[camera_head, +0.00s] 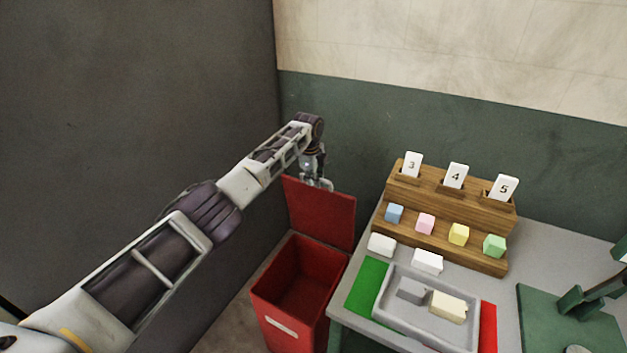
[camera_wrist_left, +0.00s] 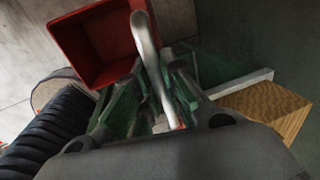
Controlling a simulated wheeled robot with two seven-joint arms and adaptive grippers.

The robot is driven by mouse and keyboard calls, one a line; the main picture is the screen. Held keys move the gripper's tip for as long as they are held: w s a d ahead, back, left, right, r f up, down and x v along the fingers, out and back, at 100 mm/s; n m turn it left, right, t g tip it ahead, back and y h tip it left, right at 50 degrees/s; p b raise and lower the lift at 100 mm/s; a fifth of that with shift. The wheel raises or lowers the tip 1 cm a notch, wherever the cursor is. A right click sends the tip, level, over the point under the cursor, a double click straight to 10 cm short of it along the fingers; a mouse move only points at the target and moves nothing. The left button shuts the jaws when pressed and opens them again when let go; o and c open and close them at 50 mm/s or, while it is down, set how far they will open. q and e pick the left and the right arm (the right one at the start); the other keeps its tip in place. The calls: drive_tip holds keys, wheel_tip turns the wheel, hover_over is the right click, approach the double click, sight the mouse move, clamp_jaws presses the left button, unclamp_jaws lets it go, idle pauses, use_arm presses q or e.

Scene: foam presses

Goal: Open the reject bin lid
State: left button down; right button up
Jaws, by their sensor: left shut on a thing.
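The red reject bin (camera_head: 285,313) stands on the floor left of the table, with a pale label on its front. Its red lid (camera_head: 322,216) is raised and stands nearly upright at the back of the bin, so the empty-looking inside shows. My left gripper (camera_head: 318,183) is at the lid's top edge, shut on the lid's handle. In the left wrist view the pale handle bar (camera_wrist_left: 150,60) runs between my fingers, and the open bin (camera_wrist_left: 90,45) shows beyond. My right gripper is not in view.
The grey table (camera_head: 352,310) stands right of the bin. It carries a grey tray (camera_head: 385,311) with foam pieces, a wooden stepped rack (camera_head: 440,222) with coloured blocks and number cards, and a green press (camera_head: 570,325). A dark wall is close on the left.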

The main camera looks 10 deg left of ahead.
use_arm(q)
drive_tip(key=shift+w+d+r, duration=0.1)
drive_tip(key=shift+w, duration=0.25)
drive_tip(key=c, duration=1.5)
unclamp_jaws()
drive_tip(key=v, duration=1.2)
